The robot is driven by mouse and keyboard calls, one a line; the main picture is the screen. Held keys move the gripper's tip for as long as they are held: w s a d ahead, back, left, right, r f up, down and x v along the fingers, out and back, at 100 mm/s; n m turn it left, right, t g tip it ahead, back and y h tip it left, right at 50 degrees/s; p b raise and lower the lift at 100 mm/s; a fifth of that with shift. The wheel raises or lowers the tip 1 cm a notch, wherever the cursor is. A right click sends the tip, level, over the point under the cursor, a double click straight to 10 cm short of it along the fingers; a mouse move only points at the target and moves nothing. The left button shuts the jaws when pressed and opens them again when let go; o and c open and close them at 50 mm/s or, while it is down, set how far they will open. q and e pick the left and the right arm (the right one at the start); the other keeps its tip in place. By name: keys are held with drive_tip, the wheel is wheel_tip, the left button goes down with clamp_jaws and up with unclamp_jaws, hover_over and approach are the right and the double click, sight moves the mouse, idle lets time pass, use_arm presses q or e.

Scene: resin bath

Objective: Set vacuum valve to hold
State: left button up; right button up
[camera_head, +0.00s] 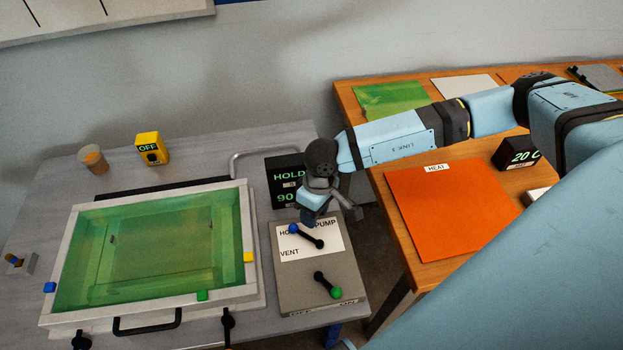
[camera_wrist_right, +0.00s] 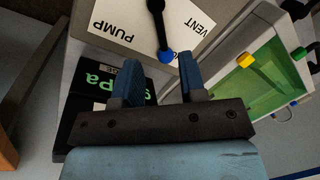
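The vacuum valve panel (camera_head: 325,272) is a grey box with a white label reading HO..., PUMP and VENT. Its black lever (camera_head: 309,238) has a blue knob (camera_head: 293,228), which lies by the partly covered HO... word. My right gripper (camera_head: 330,217) is just above the panel's far edge, with its fingers apart and empty. In the right wrist view the blue knob (camera_wrist_right: 166,56) shows between and just beyond the fingertips; I cannot tell whether they touch it. A black display (camera_head: 283,172) behind the panel reads HOLD and 90. My left gripper is not in view.
A second lever with a green knob (camera_head: 336,292) is at the panel's near end. The green resin bath (camera_head: 252,215) stands left of the panel. A yellow OFF box (camera_head: 152,148) and a cup (camera_head: 93,159) stand behind it. An orange heat mat (camera_head: 450,208) lies on the wooden table.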

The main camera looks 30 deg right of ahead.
wheel_tip(320, 180, up, 6)
drive_tip(key=d, duration=0.1)
drive_tip(key=shift+w, duration=0.2)
drive_tip(key=shift+r, duration=0.1)
idle(0.3)
